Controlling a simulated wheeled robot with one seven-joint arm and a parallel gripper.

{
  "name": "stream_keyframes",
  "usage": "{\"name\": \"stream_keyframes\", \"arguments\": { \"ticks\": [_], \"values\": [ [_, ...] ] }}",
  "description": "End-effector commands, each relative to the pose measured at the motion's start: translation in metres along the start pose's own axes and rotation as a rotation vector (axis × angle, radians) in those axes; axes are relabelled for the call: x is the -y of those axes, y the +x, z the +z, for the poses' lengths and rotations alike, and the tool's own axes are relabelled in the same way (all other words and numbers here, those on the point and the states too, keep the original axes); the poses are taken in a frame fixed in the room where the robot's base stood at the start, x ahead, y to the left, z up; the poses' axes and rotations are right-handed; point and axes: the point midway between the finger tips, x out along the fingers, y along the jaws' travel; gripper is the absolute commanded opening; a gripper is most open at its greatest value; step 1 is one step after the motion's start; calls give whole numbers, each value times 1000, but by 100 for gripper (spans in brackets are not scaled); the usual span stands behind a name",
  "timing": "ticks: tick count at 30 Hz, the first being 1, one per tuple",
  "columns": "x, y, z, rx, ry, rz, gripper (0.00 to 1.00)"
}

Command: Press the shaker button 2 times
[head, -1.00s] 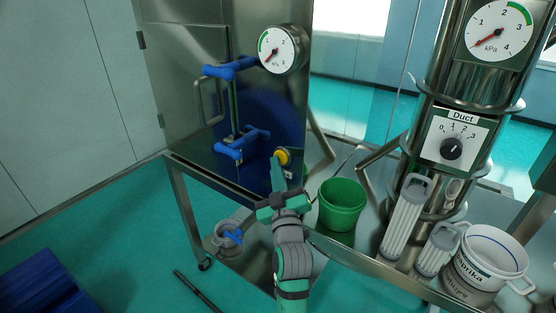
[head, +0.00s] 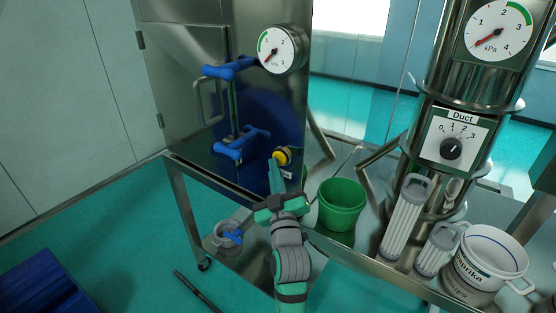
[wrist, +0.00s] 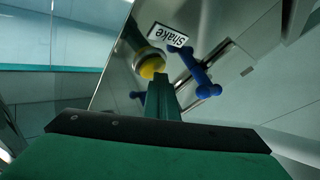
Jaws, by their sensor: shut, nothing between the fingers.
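The shaker button (head: 282,156) is a yellow knob on the front of the steel cabinet (head: 185,100), below the round gauge. It also shows in the wrist view (wrist: 150,64), next to a label reading "Shake" (wrist: 168,37). My gripper (head: 275,162) is shut and empty, with its green fingertips right at the button. In the wrist view its tips (wrist: 161,80) overlap the lower right edge of the button. I cannot tell whether they touch it or whether the button is pushed in.
Blue-handled clamps (head: 232,68) stick out from the cabinet front, left of the button. A green bucket (head: 341,204) stands right of my arm. Cylindrical filters (head: 406,218) and a white paprika pot (head: 489,262) stand on the steel table at right. A pressure gauge (head: 282,49) sits above.

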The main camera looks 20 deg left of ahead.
Motion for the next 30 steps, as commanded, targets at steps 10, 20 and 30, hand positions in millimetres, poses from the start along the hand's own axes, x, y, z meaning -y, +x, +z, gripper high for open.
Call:
{"name": "stream_keyframes", "arguments": {
  "ticks": [10, 20, 30],
  "values": [
    [6, -9, -7, -1, 0, 0, 0],
    [10, -12, -9, -1, 1, -2, 0],
    [25, -32, -23, 0, 2, -3, 0]
  ]
}}
